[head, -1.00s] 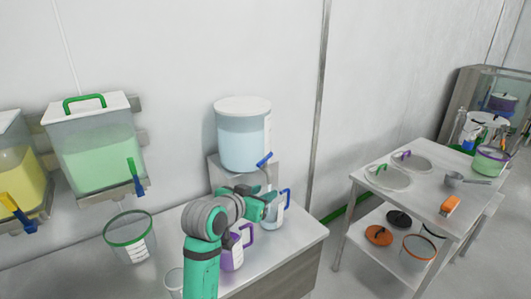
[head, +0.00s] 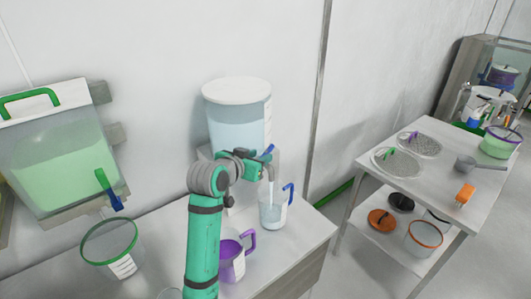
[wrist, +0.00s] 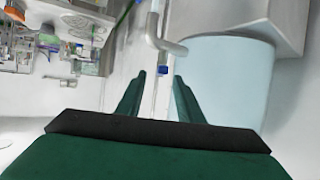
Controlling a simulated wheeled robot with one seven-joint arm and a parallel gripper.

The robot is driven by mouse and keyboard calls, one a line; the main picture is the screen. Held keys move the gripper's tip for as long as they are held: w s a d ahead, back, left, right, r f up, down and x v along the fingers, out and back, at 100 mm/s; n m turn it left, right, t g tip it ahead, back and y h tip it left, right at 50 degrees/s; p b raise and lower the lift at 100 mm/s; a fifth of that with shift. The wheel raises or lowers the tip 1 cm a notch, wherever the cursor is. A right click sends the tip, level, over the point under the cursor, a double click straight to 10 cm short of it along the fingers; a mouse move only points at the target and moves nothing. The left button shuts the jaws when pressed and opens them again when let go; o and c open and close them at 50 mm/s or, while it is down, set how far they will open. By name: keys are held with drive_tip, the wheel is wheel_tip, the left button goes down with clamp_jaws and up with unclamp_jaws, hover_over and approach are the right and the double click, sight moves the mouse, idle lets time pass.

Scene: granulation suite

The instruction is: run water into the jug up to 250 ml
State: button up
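The water tank (head: 238,125), pale blue with a white lid, stands by the wall. Its tap has a blue lever (head: 268,151) and a grey spout that also shows in the wrist view (wrist: 160,42). The clear jug (head: 270,214) with a blue handle stands upright under the spout. A thin pale stream seems to run from spout to jug; the water level against the marks is too small to read. My gripper (head: 260,170) is at the tap. In the wrist view my gripper (wrist: 160,77) has its fingers apart, with the blue lever's end between or just beyond the tips.
A purple jug (head: 232,262) stands left of the clear jug, close to my arm. A green-rimmed container (head: 108,248) and a green-liquid tank (head: 60,160) are further left. A side table (head: 440,185) with sieves stands right, across a floor gap.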

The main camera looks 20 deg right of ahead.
sight(264, 154)
drive_tip(key=shift+x, duration=3)
clamp_jaws()
